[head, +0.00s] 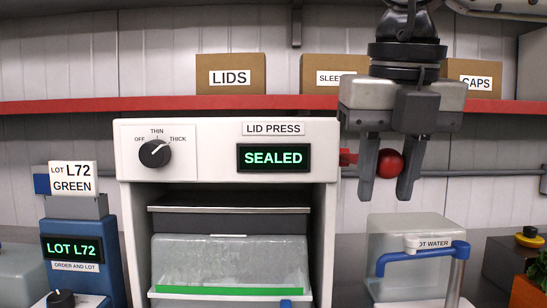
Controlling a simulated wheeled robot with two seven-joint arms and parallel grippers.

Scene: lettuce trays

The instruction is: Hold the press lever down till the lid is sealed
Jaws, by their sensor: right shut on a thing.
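The lid press (220,132) stands in the middle of the head view, with its display (273,157) lit green and reading SEALED. Its dial (154,153) points toward THICK. Inside the press, under a dark plate (229,222), sits a clear tray (229,262) with a green strip along its front. The press lever sticks out at the right side and ends in a red ball knob (389,163). My right gripper (390,172) points down with its two fingers around the red knob, shut on it. My left gripper is not in view.
A blue device (82,247) showing LOT L72 stands at the left. A hot water tap (425,255) with a blue handle and a clear container (392,232) stand at the right. A red shelf (60,106) with boxes (230,74) runs behind. Green plants (540,268) are at the lower right.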

